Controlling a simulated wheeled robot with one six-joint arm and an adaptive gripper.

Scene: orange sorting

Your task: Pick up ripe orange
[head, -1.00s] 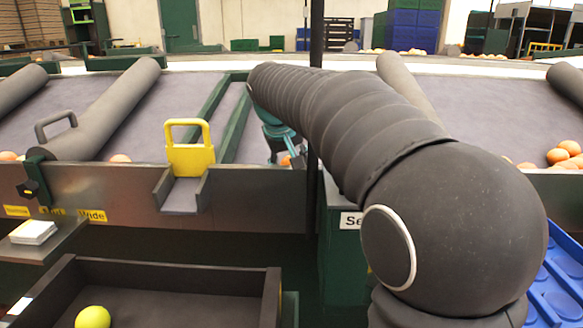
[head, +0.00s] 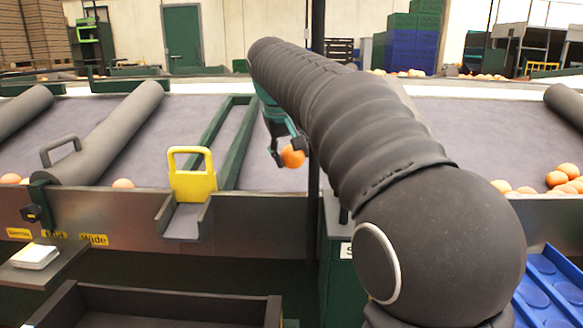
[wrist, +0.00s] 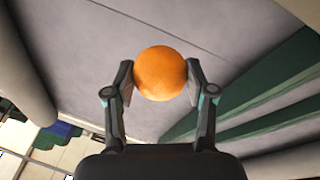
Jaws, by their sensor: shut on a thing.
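An orange (head: 293,157) is held between the fingers of my gripper (head: 284,150), above the grey sorting table. In the wrist view the orange (wrist: 160,73) sits between the two fingertips of my gripper (wrist: 160,80), one finger against each side. Its visible skin is evenly orange. In the head view the gripper's upper part is partly hidden behind my arm. Other oranges lie on the table: a group at the right (head: 561,178) and a few at the left edge, near the grey roller.
A yellow gate with a handle (head: 193,184) stands at the table's front edge, beside a green-railed lane (head: 206,135). A dark tray (head: 150,300) is below at the front. A blue tray with round hollows (head: 545,290) is at the lower right. A dark post stands near the gripper.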

